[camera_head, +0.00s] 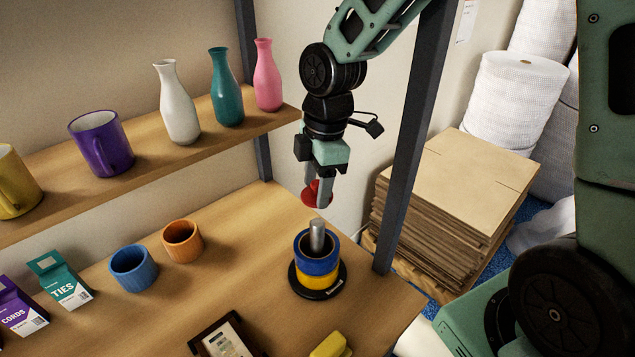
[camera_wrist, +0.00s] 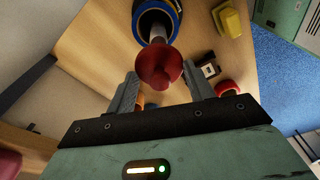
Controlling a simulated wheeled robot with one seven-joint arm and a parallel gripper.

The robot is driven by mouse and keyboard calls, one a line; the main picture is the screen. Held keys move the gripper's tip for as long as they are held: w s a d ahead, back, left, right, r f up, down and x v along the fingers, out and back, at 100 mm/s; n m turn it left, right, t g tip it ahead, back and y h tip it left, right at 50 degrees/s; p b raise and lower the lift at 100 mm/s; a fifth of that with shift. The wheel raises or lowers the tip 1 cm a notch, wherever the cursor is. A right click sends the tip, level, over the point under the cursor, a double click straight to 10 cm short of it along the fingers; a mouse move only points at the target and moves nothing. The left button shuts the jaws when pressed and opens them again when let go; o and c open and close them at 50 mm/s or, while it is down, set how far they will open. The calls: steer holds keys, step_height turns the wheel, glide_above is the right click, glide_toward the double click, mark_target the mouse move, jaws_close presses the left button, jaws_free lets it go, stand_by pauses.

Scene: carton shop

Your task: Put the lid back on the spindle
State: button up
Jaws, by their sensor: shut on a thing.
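The spindle stands on the bench, with a metal post (camera_head: 317,236), a blue ring (camera_head: 316,262) over a yellow ring (camera_head: 318,280), and a round black base (camera_head: 297,281). My gripper (camera_head: 322,200) is shut on the red lid (camera_head: 312,190), above the spindle and apart from it. In the wrist view, the lid (camera_wrist: 158,68) is between my two fingers. The post (camera_wrist: 158,33) and blue ring (camera_wrist: 142,27) show beyond the lid. The lid's underside is hidden.
A shelf (camera_head: 140,175) with a purple mug (camera_head: 95,145) and several vases is at the left. Blue (camera_head: 133,268) and orange (camera_head: 183,241) cups stand on the bench. A dark upright (camera_head: 413,140) and a cardboard stack (camera_head: 460,190) are at the right. A yellow object (camera_head: 331,345) lies in front.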

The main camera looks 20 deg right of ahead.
steer(key=b, duration=0.4)
glide_above(317, 222)
steer(key=shift+f, duration=2.15)
steer(key=shift+f+b, duration=0.65)
steer(key=shift+f, duration=0.35)
steer(key=shift+r+p, duration=0.15)
steer(key=shift+p, duration=0.4)
steer(key=shift+f+p, duration=0.2)
steer(key=shift+p, duration=0.15)
steer(key=o, duration=1.5)
